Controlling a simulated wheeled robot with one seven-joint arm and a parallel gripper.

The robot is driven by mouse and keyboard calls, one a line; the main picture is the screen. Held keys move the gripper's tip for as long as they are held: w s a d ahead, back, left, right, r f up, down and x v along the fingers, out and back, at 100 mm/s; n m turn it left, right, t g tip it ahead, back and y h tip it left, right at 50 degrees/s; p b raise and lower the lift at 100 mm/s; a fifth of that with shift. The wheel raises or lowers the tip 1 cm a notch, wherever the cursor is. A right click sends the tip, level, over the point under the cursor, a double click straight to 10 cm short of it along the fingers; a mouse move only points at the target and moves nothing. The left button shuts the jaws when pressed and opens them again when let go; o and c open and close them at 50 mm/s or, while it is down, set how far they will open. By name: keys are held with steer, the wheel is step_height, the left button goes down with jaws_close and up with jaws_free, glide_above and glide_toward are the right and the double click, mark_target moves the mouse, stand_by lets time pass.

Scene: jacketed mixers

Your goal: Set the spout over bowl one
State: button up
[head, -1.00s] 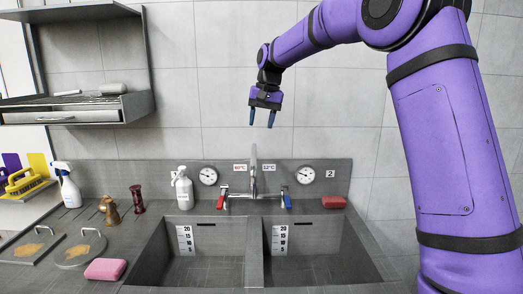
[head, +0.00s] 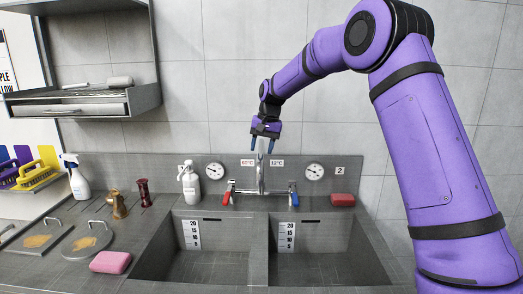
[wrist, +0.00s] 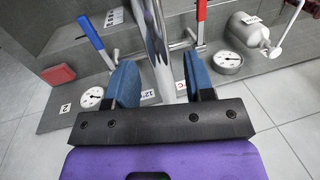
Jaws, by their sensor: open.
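The chrome spout (head: 262,178) rises from the tap between the two basins and points about at the divider. In the wrist view the spout (wrist: 157,38) runs between my two blue fingers, with gaps on both sides. My gripper (head: 263,146) is open, fingers pointing down around the upper spout; it also shows in the wrist view (wrist: 161,80). Bowl one seems to be the left basin (head: 222,236); its number sign is mostly hidden behind a white bottle. The right basin (head: 325,236) has the sign 2 (head: 340,170) behind it.
A red lever (head: 228,193) and a blue lever (head: 293,195) flank the spout base. A white pump bottle (head: 189,184) stands left, a red sponge block (head: 343,199) right. A pink sponge (head: 110,262) lies at front left. A shelf (head: 90,101) hangs upper left.

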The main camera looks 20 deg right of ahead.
steer(key=shift+a+f, duration=0.1)
steer(key=shift+f, duration=0.5)
jaws_close()
steer(key=shift+a, duration=0.1)
